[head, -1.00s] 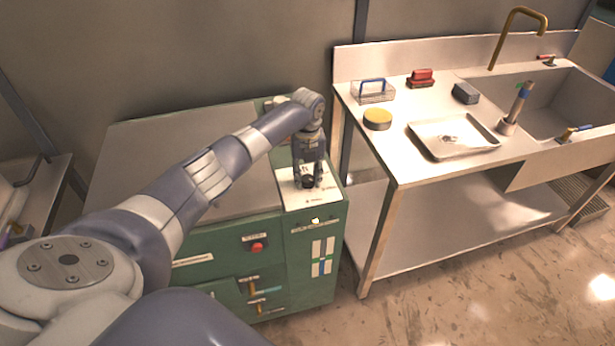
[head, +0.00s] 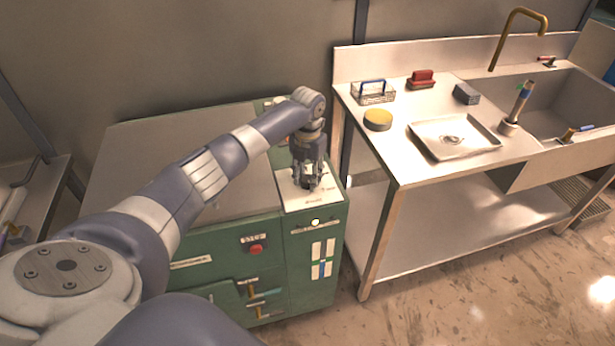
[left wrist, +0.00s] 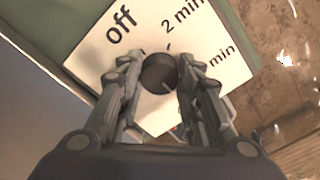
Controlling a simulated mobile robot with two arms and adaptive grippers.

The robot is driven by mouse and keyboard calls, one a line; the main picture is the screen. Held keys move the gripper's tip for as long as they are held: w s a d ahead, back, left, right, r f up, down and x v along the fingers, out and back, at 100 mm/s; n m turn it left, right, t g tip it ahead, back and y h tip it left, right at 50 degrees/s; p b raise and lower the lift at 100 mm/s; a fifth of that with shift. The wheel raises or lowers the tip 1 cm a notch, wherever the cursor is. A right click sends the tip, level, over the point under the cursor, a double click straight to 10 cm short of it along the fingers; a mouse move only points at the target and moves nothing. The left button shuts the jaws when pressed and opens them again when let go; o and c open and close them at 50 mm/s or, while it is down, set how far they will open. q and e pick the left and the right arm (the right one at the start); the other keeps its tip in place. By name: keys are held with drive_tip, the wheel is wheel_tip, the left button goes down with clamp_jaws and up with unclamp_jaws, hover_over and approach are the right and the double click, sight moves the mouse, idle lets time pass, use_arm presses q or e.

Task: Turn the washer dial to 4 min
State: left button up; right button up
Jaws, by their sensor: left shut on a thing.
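The washer (head: 265,290) is a green cabinet with a white dial panel (head: 322,203) on its top right. In the left wrist view, the round dark dial (left wrist: 160,73) sits on the white panel (left wrist: 95,50). Labels "off", "2 min" and a partly hidden "min" show around it. A short light mark shows on the dial's lower right, but its exact setting is unclear. My left gripper (head: 307,186) points down over the panel. In the left wrist view its fingers (left wrist: 158,68) are closed on both sides of the dial. My right gripper is out of view.
A small lamp (head: 315,222) glows on the washer's front, near a red stop button (head: 256,249). To the right stands a steel sink bench (head: 400,165) with a wire basket (head: 374,98), a yellow-topped round tin (head: 378,120), a tray (head: 425,145) and a brass faucet (head: 515,12).

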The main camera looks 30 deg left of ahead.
sight(307, 179)
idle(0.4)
use_arm(q)
drive_tip(key=o, duration=1.1)
drive_tip(key=shift+r, duration=0.1)
wheel_tip(307, 179, up, 12)
drive_tip(key=shift+f, duration=0.1)
